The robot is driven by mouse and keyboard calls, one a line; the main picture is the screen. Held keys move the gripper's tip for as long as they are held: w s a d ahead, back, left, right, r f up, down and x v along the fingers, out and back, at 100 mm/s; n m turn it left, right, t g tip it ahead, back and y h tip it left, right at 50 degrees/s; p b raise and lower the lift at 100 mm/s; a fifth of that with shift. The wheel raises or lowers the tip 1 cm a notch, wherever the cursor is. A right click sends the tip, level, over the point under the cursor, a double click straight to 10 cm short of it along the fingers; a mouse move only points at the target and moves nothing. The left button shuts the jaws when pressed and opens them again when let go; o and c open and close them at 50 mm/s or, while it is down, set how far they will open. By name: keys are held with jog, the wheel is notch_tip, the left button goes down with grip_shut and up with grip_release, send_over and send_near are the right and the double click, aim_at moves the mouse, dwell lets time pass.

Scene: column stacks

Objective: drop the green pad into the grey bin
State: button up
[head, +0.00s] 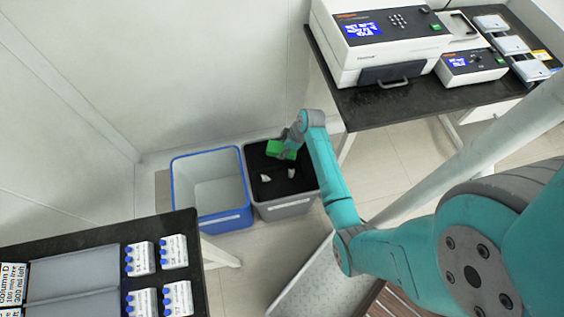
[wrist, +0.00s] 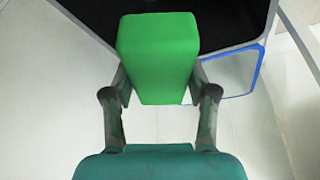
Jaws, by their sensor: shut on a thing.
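The green pad (head: 281,149) is in my gripper (head: 289,141), above the back part of the grey bin (head: 284,208) in the head view. In the wrist view the green pad (wrist: 158,55) is held between the two fingers of my gripper (wrist: 158,92). The fingers are shut on its sides. The grey bin has a dark inside, and a few small white pieces lie in it. Part of the dark bin opening (wrist: 95,14) shows behind the pad in the wrist view.
A white bin with a blue rim (head: 210,222) stands directly left of the grey bin. A black-topped bench with instruments (head: 395,98) is at the upper right. A dark table with several blue-capped white items (head: 95,236) is at the lower left. A wall is behind the bins.

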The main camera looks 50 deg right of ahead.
jog(key=shift+s+d, duration=0.1)
jog(key=shift+d, duration=0.15)
jog(key=shift+f, duration=2.9)
jog(key=o, duration=1.2)
jog(key=v, duration=1.2)
